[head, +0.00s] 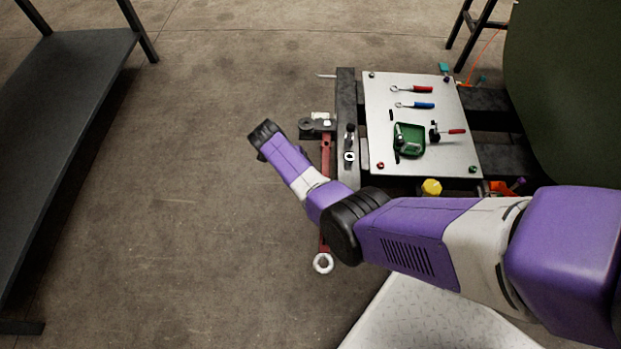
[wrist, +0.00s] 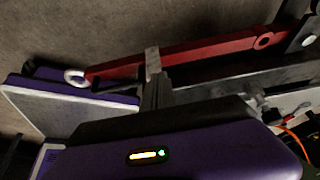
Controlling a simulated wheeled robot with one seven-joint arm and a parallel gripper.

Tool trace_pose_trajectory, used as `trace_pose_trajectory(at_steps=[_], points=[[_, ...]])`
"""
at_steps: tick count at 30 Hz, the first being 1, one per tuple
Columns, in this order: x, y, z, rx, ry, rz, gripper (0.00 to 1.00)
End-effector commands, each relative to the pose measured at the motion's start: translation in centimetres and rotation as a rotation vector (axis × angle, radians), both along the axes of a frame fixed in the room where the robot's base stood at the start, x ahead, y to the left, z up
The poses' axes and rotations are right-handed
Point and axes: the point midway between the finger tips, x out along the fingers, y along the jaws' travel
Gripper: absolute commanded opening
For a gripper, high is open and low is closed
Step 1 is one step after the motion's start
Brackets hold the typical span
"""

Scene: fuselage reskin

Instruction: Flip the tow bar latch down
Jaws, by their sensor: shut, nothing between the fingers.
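The red tow bar (head: 326,155) runs along the left side of the dark stand in the head view, with a pale ring (head: 323,263) at its near end. In the wrist view the tow bar (wrist: 200,50) crosses the upper part, its ring (wrist: 75,77) at left. A dark bracket with a pale piece (head: 320,120) sits at its far end. I cannot clearly tell which part is the latch. My gripper (wrist: 152,60) is shut and empty; its narrow grey fingers overlap the bar in the wrist view, contact unclear. My arm hides the gripper in the head view.
A light panel (head: 380,110) right of the bar carries a green tray (head: 409,132) and several hand tools. A yellow knob (head: 432,187) sits by its near edge. A dark shelf (head: 60,90) stands at left, a dark green curved body (head: 570,90) at right.

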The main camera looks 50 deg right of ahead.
Motion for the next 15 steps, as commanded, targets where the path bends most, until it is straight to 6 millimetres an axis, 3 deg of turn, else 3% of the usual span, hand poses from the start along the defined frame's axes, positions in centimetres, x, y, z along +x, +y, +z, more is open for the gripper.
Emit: trace_pose_trajectory(at_steps=[15], points=[[0.7,0.4,-1.7,0.000,-0.005,0.002,0.00]])
